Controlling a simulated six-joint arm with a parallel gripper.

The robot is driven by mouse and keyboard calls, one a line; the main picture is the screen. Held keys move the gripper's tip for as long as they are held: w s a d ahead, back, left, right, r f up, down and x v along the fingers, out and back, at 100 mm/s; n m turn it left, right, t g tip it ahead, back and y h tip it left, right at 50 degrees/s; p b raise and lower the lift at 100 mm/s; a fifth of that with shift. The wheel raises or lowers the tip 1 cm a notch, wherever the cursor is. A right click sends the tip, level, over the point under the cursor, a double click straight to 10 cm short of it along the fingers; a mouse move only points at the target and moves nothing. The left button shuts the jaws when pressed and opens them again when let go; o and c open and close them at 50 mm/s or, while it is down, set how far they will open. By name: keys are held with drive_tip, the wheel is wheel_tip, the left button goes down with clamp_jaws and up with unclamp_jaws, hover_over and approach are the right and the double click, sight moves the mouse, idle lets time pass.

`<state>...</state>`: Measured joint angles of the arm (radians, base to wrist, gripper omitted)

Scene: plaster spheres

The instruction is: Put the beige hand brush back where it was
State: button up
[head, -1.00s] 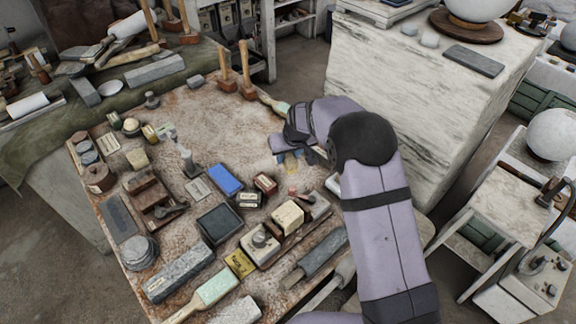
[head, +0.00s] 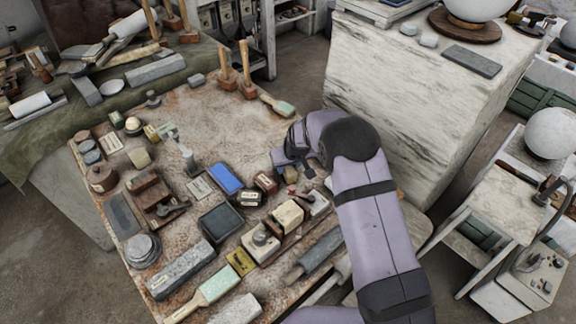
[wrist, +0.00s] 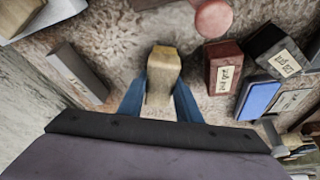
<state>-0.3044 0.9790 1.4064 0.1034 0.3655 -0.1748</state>
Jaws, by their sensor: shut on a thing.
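The beige hand brush (wrist: 162,75) is between the two blue fingers of my gripper (wrist: 160,95) in the wrist view, its end pointing away from the wrist. In the head view the brush (head: 291,174) shows as a small brownish piece beneath my gripper (head: 289,163), at the right side of the worktable (head: 215,125). My gripper is shut on it. The wrist and fingers hide part of the brush, and I cannot tell whether it touches the tabletop.
A dark red labelled box (wrist: 224,68) and a round pink-red top (wrist: 213,18) are close right of the brush. A marble block (head: 400,110) stands beyond the table. Bare tabletop lies at the far side.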

drive_tip(key=shift+f, duration=0.15)
drive_tip(key=o, duration=0.9)
drive_tip(key=shift+o, duration=0.2)
drive_tip(key=shift+r, duration=0.25)
drive_tip(key=b+v, duration=0.3)
drive_tip(key=v, duration=0.8)
drive_tip(key=shift+r, duration=0.4)
drive_tip(key=shift+s+d, duration=0.1)
drive_tip(key=shift+s, duration=0.1)
drive_tip(key=s+d+m+g, duration=0.1)
drive_tip(key=s+d, duration=0.4)
drive_tip(key=s, duration=0.5)
drive_tip(key=s+d+m+g+h, duration=0.1)
drive_tip(key=s+d+m, duration=0.1)
drive_tip(key=s+d, duration=0.4)
drive_tip(key=s+d+f+m+g, duration=0.1)
drive_tip(key=s+d, duration=0.5)
drive_tip(key=s, duration=0.8)
drive_tip(key=shift+g+h, duration=0.4)
drive_tip(key=shift+g, duration=0.2)
drive_tip(key=shift+s+a, duration=0.1)
